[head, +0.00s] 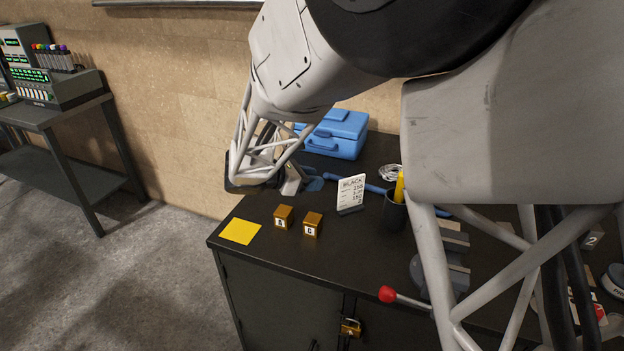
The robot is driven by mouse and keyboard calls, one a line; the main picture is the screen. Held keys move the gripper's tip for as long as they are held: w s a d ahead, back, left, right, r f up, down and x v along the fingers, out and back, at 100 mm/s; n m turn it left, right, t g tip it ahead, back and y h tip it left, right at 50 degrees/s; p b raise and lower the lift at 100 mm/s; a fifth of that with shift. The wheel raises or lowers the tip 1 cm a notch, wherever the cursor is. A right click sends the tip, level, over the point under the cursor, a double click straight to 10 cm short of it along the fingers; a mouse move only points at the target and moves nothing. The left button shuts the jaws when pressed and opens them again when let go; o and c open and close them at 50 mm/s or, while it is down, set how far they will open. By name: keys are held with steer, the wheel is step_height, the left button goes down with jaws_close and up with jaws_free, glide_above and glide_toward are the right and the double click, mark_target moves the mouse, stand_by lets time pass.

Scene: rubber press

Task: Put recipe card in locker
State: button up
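The recipe card (351,190) is white, headed BLACK with lines of figures. It stands nearly upright on the dark bench top, left of a dark cup. The likely locker is the dark cabinet (278,302) under the bench top, its doors seen from above and in front. A brass padlock (350,328) hangs at the door seam; whether it is locked cannot be told. My gripper (291,182) is low over the back left of the bench, left of and apart from the card. My wrist partly hides it, and its finger gap does not show clearly.
Two brass cubes (283,216) marked with letters and a yellow square (240,231) lie at the bench's front left. A blue toolbox (337,134) stands behind. A dark cup (394,213) and a red-knobbed lever (388,294) are right of the card. My arm covers much of the right.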

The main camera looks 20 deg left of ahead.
stand_by(0.4)
steer(key=s+d+r+m+g+y, duration=0.1)
steer(key=s+d+r+m+g, duration=0.2)
steer(key=d, duration=0.6)
steer(key=s+d+r+m+g, duration=0.2)
steer(key=d+m, duration=0.3)
steer(key=d, duration=0.5)
steer(key=s+d+r+m+g+y, duration=0.1)
steer(key=s+d+r+m+g, duration=0.15)
steer(key=d, duration=0.65)
steer(key=s+d+r+m+y, duration=0.1)
steer(key=s+d+m+y, duration=0.2)
steer(key=s+d+m, duration=0.5)
steer(key=s+d+m+y, duration=0.4)
steer(key=s+d+m, duration=0.4)
steer(key=s, duration=0.6)
steer(key=shift+s+d+r+m+y, duration=0.2)
steer(key=shift+d+r+m+y, duration=0.1)
steer(key=shift+d+r+m, duration=0.1)
